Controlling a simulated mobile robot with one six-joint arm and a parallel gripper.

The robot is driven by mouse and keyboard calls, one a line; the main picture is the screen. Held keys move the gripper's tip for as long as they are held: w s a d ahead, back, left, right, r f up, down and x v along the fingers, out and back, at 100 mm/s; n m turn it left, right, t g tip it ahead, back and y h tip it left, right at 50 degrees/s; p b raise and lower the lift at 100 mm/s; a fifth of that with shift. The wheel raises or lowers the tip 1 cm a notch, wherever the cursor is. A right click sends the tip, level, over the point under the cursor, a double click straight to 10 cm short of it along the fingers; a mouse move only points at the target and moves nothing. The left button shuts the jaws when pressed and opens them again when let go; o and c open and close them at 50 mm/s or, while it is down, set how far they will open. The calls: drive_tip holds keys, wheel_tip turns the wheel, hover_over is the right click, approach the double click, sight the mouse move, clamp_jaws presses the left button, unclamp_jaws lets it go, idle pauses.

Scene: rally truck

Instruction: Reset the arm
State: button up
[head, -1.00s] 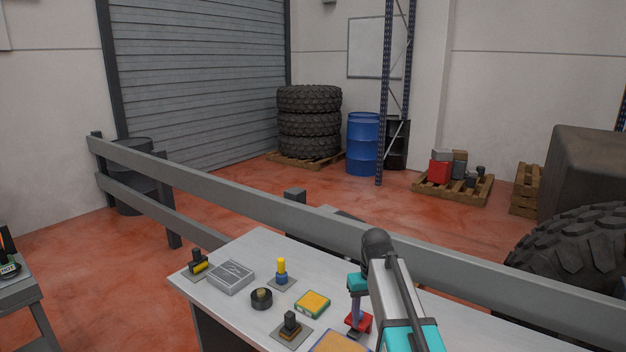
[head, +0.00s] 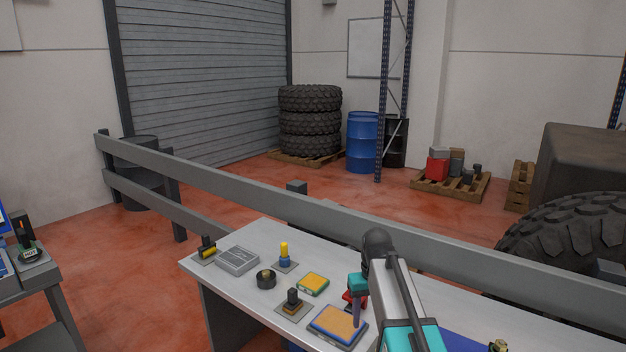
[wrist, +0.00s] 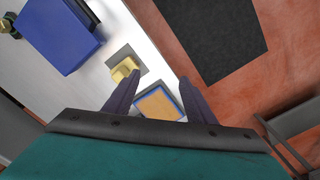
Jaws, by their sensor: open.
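My arm (head: 392,275) rises over the right part of the workbench (head: 236,290) in the head view, folded with its end hanging down. My gripper (head: 357,318) is seen side-on there, close beside an orange pad with a blue rim (head: 338,322). In the wrist view the two dark fingers of my gripper (wrist: 157,88) stand wide apart with nothing held between them. The orange pad (wrist: 158,104) shows below and between the fingers. A red part (head: 348,298) is partly hidden behind the gripper.
The bench holds a grey box (head: 237,260), a yellow-and-blue peg (head: 285,255), a black ring (head: 266,280), a green-and-orange block (head: 313,284) and a dark block on a plate (head: 292,300). A grey rail (head: 240,190) runs behind it. A blue box (wrist: 62,32) shows in the wrist view.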

drive_tip(key=s+f+g+b, duration=0.1)
drive_tip(key=s+f+b, duration=0.3)
drive_tip(key=f, duration=0.7)
drive_tip(key=s+f+g+b, duration=0.1)
drive_tip(key=s+f+g, duration=0.1)
drive_tip(key=s+f, duration=0.7)
drive_tip(key=s+f+g+b, duration=0.1)
drive_tip(key=s+f+b, duration=0.2)
drive_tip(key=f, duration=1)
drive_tip(key=s+f+m+g+b, duration=0.1)
drive_tip(key=s+f+b, duration=0.4)
drive_tip(key=s+f, duration=1.8)
drive_tip(key=shift+s+d+m+g, duration=0.4)
drive_tip(key=shift+s+d, duration=0.05)
drive_tip(key=shift+s, duration=1)
